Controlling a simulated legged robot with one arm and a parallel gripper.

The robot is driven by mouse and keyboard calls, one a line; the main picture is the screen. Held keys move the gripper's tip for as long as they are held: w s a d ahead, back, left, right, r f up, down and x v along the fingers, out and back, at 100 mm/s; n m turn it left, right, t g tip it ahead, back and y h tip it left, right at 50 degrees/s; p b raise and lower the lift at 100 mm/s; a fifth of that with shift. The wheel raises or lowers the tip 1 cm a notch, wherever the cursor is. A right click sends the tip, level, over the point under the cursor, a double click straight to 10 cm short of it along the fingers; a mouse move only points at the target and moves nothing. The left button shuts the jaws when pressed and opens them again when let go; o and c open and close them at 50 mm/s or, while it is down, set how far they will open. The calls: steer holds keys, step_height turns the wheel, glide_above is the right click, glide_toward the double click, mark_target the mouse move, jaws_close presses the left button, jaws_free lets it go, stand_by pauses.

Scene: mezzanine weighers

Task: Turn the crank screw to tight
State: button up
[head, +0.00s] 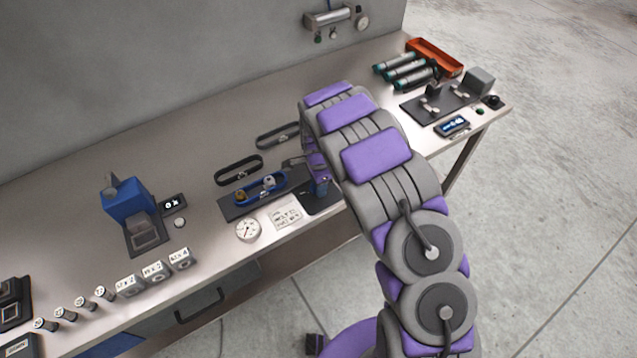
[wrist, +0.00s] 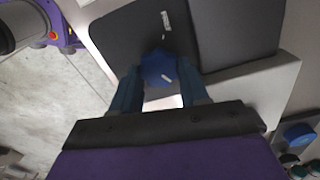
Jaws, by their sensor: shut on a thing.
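A blue crank knob (wrist: 159,66) with a white mark sits on a dark plate in the wrist view. My gripper (wrist: 158,75) is shut on the knob, one blue finger on each side. In the head view my arm hides most of my gripper and the knob; the dark plate (head: 318,206) shows below them. To the left, a blue belt (head: 258,189) runs around two pulleys on a dark base (head: 233,210). A round white dial gauge (head: 248,230) stands in front of the base. I cannot read the gauge.
A printed card (head: 287,216) lies next to the dark plate. Two black belts (head: 239,170) lie behind. A blue device (head: 127,201) and several labelled blocks (head: 154,271) stand to the left. Green-ended cylinders (head: 405,72) and an orange tray (head: 435,56) are at the far right.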

steer(key=shift+w+a+r, duration=0.1)
steer(key=shift+r, duration=0.05)
steer(key=o, duration=0.7)
steer(key=shift+o, duration=0.4)
steer(key=shift+a, duration=0.1)
step_height(320, 180, up, 17)
steer(key=p, duration=0.1)
steer(key=shift+p, duration=0.4)
steer(key=shift+a, duration=0.1)
